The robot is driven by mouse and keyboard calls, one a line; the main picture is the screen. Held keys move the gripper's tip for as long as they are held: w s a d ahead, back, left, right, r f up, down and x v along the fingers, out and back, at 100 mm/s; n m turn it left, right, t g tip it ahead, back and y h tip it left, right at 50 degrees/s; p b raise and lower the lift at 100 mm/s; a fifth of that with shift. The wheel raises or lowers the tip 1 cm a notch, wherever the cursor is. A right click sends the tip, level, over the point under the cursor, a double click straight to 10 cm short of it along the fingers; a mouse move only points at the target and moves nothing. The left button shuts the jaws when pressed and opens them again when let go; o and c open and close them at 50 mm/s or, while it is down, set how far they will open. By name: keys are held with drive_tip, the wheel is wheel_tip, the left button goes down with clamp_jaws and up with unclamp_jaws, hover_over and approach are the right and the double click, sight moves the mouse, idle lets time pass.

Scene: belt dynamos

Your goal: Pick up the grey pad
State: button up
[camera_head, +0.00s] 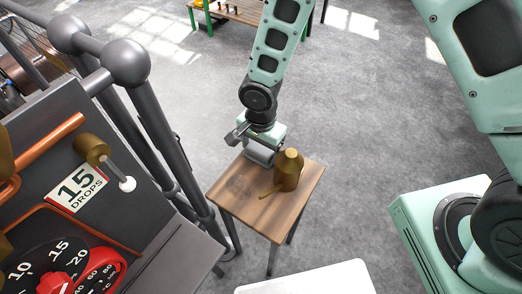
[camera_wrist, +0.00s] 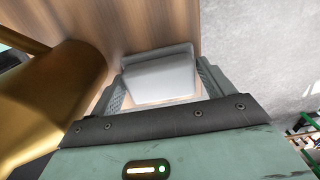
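The grey pad (camera_wrist: 160,78) is a pale grey, rounded block on the wooden table, seen between my fingers in the wrist view. My gripper (camera_wrist: 165,88) is open around it, one finger close on each side. Narrow gaps seem to show at the sides, and contact is hard to judge. In the head view my gripper (camera_head: 259,150) is low over the back left of the small wooden table (camera_head: 240,190). A grey shape there is partly hidden by my gripper, so pad and fingers are hard to tell apart.
A brass oil can (camera_head: 288,172) with a spout stands close to the right of my gripper; it looms at the left in the wrist view (camera_wrist: 50,95). Dark railings and a machine panel (camera_head: 120,190) fill the left. Grey floor is open beyond the table.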

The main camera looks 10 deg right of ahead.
sight(261, 147)
drive_tip(key=c, duration=0.5)
drive_tip(key=shift+c, duration=0.2)
wheel_tip(261, 147, up, 10)
